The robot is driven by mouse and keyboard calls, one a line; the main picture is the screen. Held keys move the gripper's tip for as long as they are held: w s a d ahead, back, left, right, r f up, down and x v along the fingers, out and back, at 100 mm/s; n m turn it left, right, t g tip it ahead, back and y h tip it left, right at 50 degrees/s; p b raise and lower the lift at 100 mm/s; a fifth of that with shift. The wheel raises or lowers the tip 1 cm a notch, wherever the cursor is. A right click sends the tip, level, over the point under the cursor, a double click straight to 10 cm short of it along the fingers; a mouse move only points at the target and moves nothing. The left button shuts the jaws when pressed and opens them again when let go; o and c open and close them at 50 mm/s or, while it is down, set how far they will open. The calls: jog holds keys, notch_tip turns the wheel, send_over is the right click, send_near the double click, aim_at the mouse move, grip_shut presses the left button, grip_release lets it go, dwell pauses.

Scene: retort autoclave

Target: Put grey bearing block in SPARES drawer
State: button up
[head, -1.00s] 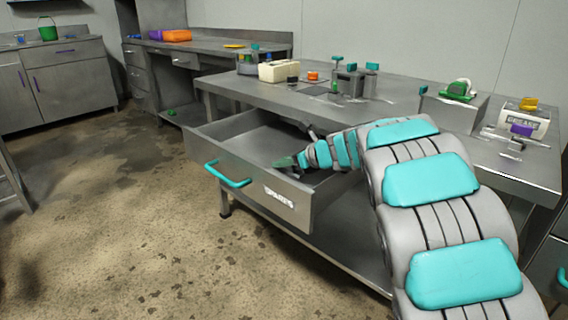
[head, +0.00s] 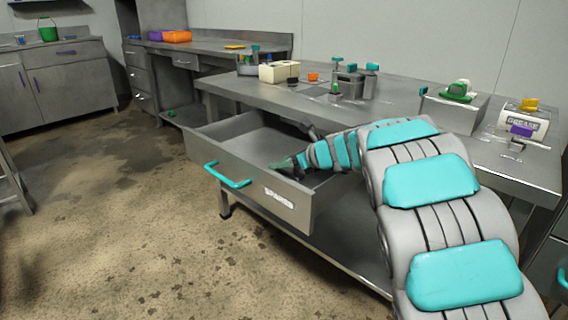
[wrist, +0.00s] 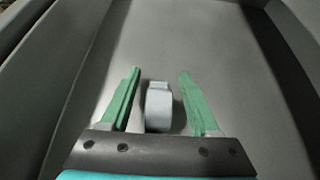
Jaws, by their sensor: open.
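The SPARES drawer (head: 262,188) is pulled out under the workbench, its label on the front and a teal handle on it. My gripper (head: 287,162) reaches down inside the drawer. In the wrist view my gripper (wrist: 158,98) is open, with its two green fingers apart. The grey bearing block (wrist: 158,106) sits between the fingers over the drawer floor, with a gap on each side. It appears to rest on the floor. In the head view the block cannot be made out.
The workbench (head: 408,100) above the drawer carries a cream box (head: 279,72), a grey fixture with teal knobs (head: 350,84) and a grease container (head: 524,120). The drawer walls (wrist: 50,70) stand around my gripper. The floor left of the drawer is clear.

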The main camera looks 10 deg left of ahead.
jog(key=v, duration=1.2)
jog(key=shift+c, duration=0.4)
dwell(0.6)
